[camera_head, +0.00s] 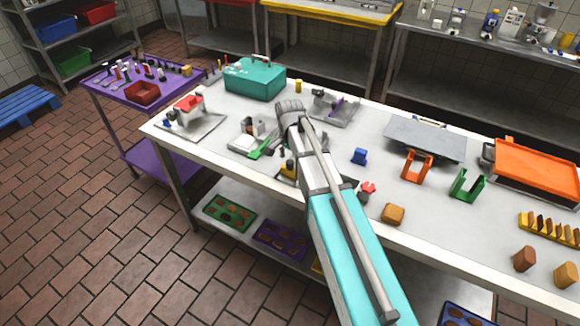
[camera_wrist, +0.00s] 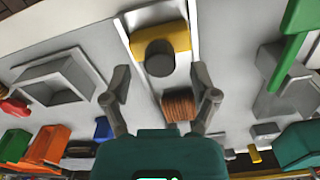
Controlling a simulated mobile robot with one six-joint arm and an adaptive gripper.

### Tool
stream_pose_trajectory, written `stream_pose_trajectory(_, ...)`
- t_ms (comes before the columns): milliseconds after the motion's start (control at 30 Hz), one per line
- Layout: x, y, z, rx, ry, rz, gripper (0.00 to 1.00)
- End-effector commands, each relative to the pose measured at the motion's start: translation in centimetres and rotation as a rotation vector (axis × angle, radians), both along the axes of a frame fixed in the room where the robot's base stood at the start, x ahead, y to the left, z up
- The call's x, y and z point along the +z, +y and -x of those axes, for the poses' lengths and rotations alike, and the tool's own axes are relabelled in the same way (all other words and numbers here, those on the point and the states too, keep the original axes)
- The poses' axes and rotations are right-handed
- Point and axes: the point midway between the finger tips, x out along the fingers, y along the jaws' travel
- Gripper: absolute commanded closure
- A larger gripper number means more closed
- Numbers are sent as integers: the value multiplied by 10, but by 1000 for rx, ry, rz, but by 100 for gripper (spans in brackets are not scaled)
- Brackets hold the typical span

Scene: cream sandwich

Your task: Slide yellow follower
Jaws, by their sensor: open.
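The yellow follower (camera_wrist: 175,38) is a yellow block with a dark round knob (camera_wrist: 160,58), set in a pale channel (camera_wrist: 125,38) in the wrist view. I see nothing held, and cannot tell how high the tips are. A brown ridged piece (camera_wrist: 180,106) lies in the same channel, closer to my palm. In the head view my arm hides the fingertips.
A green lever (camera_wrist: 292,45) stands right of the channel and a grey hopper-like block (camera_wrist: 55,80) left of it. On the table (camera_head: 330,215) are a blue block (camera_head: 359,156), an orange bracket (camera_head: 417,166), a green bracket (camera_head: 467,185) and a teal box (camera_head: 255,79).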

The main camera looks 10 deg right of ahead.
Motion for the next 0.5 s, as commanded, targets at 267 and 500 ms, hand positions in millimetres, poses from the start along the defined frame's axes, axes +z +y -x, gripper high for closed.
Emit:
stream_pose_trajectory(267, -17, 0, 0, 0, 0, 0, 24)
stream_pose_trajectory(500, -19, 0, 0, 0, 0, 0, 24)
